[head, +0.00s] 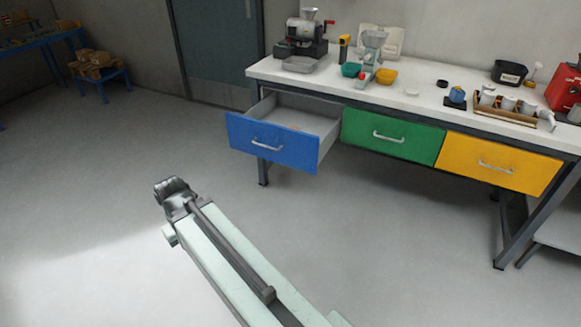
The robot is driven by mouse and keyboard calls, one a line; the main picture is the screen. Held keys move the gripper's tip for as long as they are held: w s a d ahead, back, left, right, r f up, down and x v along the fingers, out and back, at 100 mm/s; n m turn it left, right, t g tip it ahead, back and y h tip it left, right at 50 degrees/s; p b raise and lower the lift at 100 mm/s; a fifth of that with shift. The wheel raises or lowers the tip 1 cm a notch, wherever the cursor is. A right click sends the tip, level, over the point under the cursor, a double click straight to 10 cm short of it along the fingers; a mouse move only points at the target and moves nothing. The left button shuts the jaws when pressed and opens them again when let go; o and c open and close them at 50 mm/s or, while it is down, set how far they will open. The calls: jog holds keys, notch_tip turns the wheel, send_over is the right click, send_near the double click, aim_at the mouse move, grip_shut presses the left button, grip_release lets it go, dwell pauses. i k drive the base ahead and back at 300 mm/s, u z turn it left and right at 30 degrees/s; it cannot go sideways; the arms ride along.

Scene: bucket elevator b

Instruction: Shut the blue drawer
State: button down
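The blue drawer (272,143) is at the left end of the white-topped bench and is pulled well out. Its grey inside shows, with a small tan item lying in it. A silver bar handle (267,146) is on its front. My gripper (172,187) is in front of the drawer, to its lower left in the picture, apart from it. The gripper's fingers are small and dark here, and I cannot tell if they are open or shut. Nothing shows held in it.
The green drawer (389,136) and yellow drawer (498,164) look shut. The bench (430,103) holds a grinder (303,38), bowls and a tray of cups. Open floor lies left of and before the bench. A blue stand (103,80) is far left.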

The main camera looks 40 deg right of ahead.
aim_at(263, 132)
jog(key=u, duration=0.1)
jog(key=i, duration=1.95)
jog(key=z, duration=0.05)
